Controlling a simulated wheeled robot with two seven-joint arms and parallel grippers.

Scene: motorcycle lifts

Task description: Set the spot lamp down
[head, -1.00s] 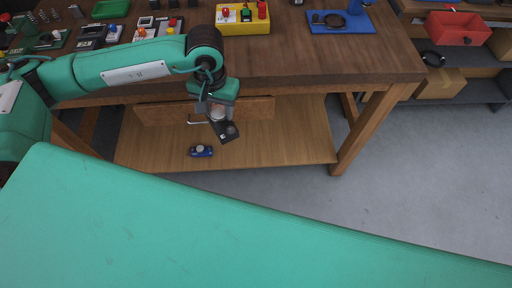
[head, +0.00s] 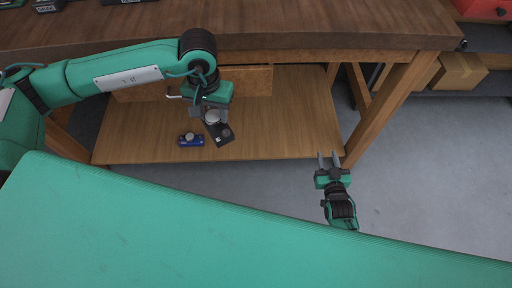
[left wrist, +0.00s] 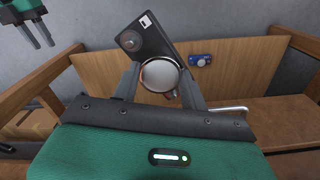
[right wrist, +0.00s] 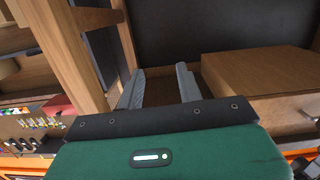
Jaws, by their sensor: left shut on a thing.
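The spot lamp is a dark flat body (head: 221,134) with a round silver head. My left gripper (head: 211,116) is shut on it over the wooden lower shelf (head: 285,130) of the workbench. In the left wrist view the silver head (left wrist: 159,75) sits between the two fingers, and the dark body (left wrist: 145,38) sticks out beyond it, tilted. I cannot tell whether the lamp touches the shelf. My right gripper (head: 328,159) is open and empty, near the shelf's right front corner. Its spread fingers also show in the right wrist view (right wrist: 160,85).
A small blue device (head: 190,139) with a silver knob lies on the shelf just left of the lamp. A wooden bench leg (head: 383,115) stands right of the shelf. The bench top (head: 300,25) overhangs behind. The shelf's right part is bare.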

